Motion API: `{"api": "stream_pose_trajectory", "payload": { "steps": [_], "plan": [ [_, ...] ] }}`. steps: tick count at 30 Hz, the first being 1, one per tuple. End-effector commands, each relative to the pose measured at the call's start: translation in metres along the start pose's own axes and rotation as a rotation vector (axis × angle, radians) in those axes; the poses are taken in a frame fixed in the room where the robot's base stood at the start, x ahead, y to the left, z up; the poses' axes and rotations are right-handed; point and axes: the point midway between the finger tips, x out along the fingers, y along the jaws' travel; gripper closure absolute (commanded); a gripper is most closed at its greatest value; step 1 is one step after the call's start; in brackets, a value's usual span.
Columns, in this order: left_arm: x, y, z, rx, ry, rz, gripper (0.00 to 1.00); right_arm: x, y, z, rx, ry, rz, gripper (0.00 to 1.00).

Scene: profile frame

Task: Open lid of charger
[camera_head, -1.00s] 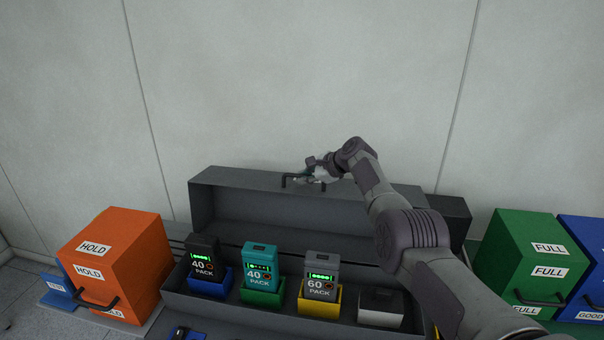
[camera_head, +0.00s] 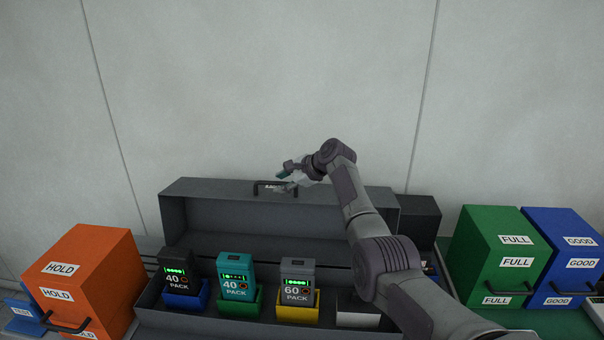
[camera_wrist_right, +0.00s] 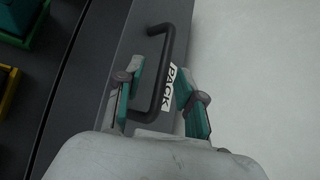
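The charger is a long dark grey box with its lid (camera_head: 225,212) raised, standing upright at the back. A black bar handle (camera_head: 265,184) sits by the lid's top edge; it also shows in the right wrist view (camera_wrist_right: 168,62). My right gripper (camera_head: 283,180) is at the handle. In the right wrist view my right gripper (camera_wrist_right: 158,72) has its two teal-lined fingers apart, one on each side of the handle, with gaps beside it. A label reading PACK (camera_wrist_right: 170,86) shows behind the handle. My left gripper is not in view.
Black (camera_head: 178,268), teal (camera_head: 235,268) and grey (camera_head: 297,272) packs stand in coloured slots in the charger; a pale slot (camera_head: 357,312) is at right. An orange HOLD bin (camera_head: 105,265) is at left, green FULL (camera_head: 490,250) and blue GOOD (camera_head: 560,245) bins at right. A wall is behind.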

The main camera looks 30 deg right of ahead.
Motion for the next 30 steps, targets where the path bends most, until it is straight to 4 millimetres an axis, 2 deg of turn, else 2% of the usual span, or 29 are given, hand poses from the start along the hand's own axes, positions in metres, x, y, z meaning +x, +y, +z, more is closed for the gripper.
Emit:
{"api": "stream_pose_trajectory", "payload": {
  "steps": [9, 15, 30],
  "plan": [
    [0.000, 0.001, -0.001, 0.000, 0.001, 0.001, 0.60, -0.060, -0.001, -0.001, -0.001, 0.002, -0.004, 0.62],
    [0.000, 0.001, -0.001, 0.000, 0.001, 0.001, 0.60, -0.084, 0.000, -0.001, 0.001, 0.001, -0.002, 0.62],
    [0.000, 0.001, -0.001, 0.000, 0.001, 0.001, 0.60, -0.090, 0.000, 0.000, 0.001, 0.001, 0.000, 0.62]
  ]
}}
